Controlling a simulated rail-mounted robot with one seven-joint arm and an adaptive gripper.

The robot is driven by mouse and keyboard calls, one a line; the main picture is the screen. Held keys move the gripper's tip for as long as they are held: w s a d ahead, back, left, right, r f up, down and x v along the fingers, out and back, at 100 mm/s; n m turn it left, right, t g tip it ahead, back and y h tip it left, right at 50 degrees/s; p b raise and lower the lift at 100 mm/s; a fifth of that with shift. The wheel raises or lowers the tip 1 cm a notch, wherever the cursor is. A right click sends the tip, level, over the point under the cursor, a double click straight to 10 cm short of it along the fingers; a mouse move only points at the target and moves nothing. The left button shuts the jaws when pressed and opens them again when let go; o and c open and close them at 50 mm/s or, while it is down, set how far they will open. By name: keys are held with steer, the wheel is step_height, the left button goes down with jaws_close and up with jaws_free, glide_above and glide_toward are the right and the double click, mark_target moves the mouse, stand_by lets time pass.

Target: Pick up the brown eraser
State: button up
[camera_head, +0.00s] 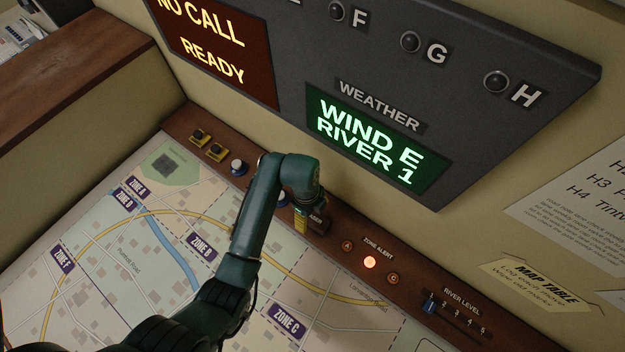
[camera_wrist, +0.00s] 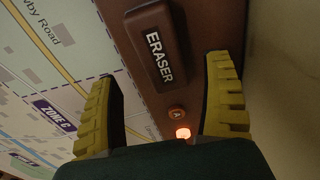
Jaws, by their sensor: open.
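The brown eraser (camera_wrist: 148,65) lies on the brown console ledge, with a white ERASER label along one side. In the wrist view it is at the top centre, ahead of and between the two yellow-padded fingers of my gripper (camera_wrist: 163,88). The fingers are spread apart with nothing between their pads. In the head view my gripper (camera_head: 301,220) points down at the ledge, right beside the eraser (camera_head: 318,220). The arm and gripper hide part of the eraser there.
The lit zone alert button (camera_head: 370,262) sits right of the gripper, and the river level slider (camera_head: 430,303) further right. The upright display panel (camera_head: 460,110) rises behind. The map table (camera_head: 130,270) lies in front.

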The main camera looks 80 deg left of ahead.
mark_target(312, 216)
step_height(312, 216, down, 5)
steer(key=shift+f, duration=0.1)
steer(key=shift+a, duration=0.1)
steer(key=shift+c, duration=0.3)
steer(key=c, duration=1.2)
